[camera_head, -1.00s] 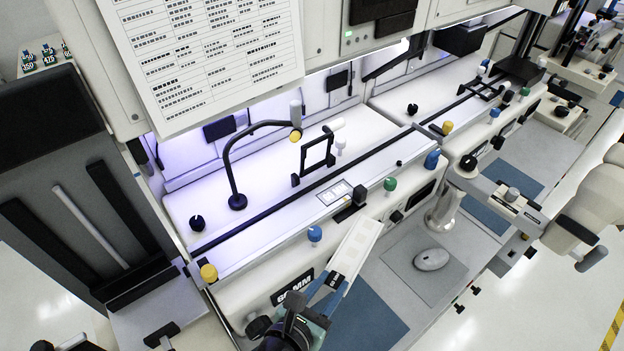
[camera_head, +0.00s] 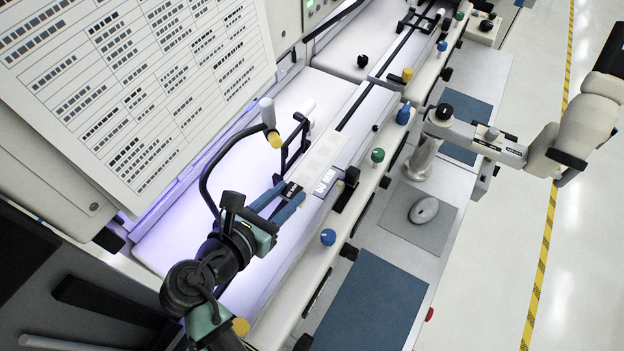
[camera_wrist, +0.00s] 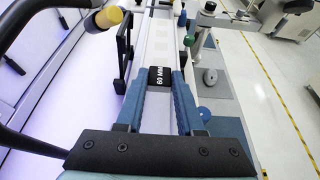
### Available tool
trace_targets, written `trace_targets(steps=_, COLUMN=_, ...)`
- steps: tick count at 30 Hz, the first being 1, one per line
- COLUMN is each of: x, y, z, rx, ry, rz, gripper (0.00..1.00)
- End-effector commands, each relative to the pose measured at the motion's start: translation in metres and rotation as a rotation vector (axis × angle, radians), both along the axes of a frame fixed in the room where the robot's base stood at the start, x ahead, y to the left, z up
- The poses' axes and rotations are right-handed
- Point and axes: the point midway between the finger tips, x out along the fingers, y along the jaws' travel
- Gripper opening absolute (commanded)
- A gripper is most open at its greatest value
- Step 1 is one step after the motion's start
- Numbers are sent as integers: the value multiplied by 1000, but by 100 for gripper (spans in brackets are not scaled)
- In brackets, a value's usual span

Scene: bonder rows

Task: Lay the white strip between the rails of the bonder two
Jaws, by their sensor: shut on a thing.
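My gripper (camera_head: 293,190) is shut on the near end of the white strip (camera_head: 321,154). The strip has pale squares along it and a black label at the held end. In the wrist view my gripper (camera_wrist: 160,78) has its blue fingers on both sides of the label, which reads 60 MM, and the strip (camera_wrist: 160,48) points away. The strip is over the bonder's long track, roughly in line with its dark rail (camera_head: 362,104). The strip and gripper hide the track below, so I cannot tell whether the strip touches it. The bonder's number is not readable.
A black curved arm with a yellow-tipped part (camera_head: 275,139) and a black frame (camera_head: 297,137) stand close left of the strip. Blue (camera_head: 328,237) and green (camera_head: 377,155) knobs line the front edge. A mouse (camera_head: 424,210) lies on the lower desk. A printed chart (camera_head: 130,80) hangs at left.

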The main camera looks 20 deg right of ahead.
Motion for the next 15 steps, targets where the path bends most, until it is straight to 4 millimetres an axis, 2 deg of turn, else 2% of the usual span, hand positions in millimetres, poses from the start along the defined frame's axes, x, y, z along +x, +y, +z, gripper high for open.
trace_targets(steps=5, x=0, y=0, z=-3, rx=-1, ry=1, rz=0, gripper=0)
trace_targets(steps=12, x=0, y=0, z=-43, rx=-2, ry=4, rz=2, gripper=0)
trace_targets(steps=15, x=0, y=0, z=-55, rx=-1, ry=1, rz=2, gripper=0)
